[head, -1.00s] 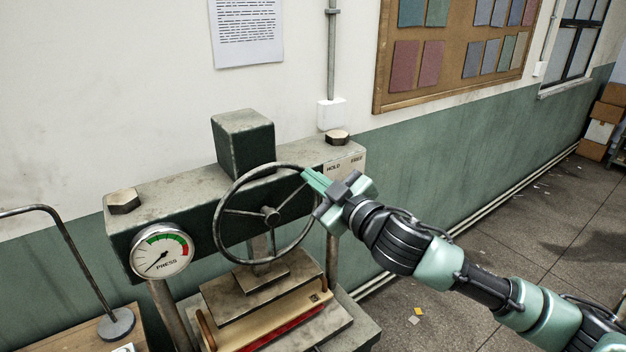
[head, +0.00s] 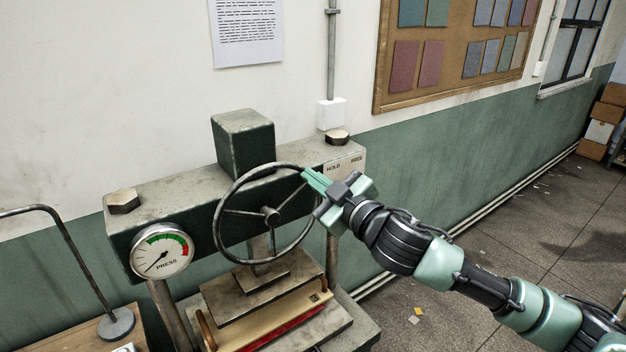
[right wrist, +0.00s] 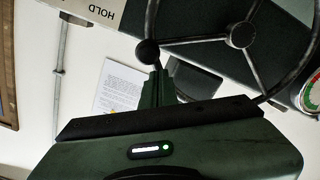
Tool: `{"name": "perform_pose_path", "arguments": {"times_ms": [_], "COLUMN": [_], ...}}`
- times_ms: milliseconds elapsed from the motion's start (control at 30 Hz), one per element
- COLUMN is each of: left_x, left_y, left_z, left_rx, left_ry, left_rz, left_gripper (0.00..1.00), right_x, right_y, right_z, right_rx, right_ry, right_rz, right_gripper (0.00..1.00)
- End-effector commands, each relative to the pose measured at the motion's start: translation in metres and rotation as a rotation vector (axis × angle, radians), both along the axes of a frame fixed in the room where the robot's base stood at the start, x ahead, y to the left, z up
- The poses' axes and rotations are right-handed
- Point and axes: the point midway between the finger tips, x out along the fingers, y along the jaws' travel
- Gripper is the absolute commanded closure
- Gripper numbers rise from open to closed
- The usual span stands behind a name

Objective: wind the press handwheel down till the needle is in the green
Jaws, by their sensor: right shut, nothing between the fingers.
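The press handwheel (head: 228,193) is a dark spoked ring with a central hub on the front of the green press. The round gauge marked PRESS (head: 162,262) sits to its left. Its needle points to the lower left, outside the green band at the top of the dial. My right gripper (head: 307,174) is shut and empty, its fingertips at the wheel's upper right rim. In the right wrist view the fingers (right wrist: 156,88) are together just by a dark round knob (right wrist: 148,52) on the wheel; I cannot tell whether they touch. My left gripper is out of view.
A HOLD/FREE label plate (head: 345,165) is on the press beam behind my right gripper. Under the wheel, the press plate (head: 262,277) sits over a tan, red-edged stack. A bent metal rod on a round base (head: 116,323) stands at left. The floor at right is open.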

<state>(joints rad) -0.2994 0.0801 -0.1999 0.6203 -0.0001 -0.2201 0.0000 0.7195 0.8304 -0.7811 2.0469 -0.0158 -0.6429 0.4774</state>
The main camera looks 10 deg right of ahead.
Motion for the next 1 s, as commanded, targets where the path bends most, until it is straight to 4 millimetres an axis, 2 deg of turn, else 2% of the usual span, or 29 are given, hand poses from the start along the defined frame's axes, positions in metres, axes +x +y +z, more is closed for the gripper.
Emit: {"name": "perform_pose_path", "arguments": {"times_ms": [333, 700, 1000], "left_x": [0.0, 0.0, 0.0], "left_y": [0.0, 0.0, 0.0], "left_z": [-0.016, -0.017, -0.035], "left_rx": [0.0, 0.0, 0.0], "left_ry": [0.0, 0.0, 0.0], "left_rz": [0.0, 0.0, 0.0], "left_gripper": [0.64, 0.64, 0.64], "right_x": [0.007, 0.008, 0.012], "right_y": [-0.019, -0.021, -0.034], "right_z": [-0.024, -0.026, -0.053], "right_rx": [-0.001, 0.0, -0.001], "right_ry": [0.002, 0.001, 0.002], "right_rz": [-0.002, -0.002, -0.002], "right_gripper": [1.0, 1.0, 1.0]}}
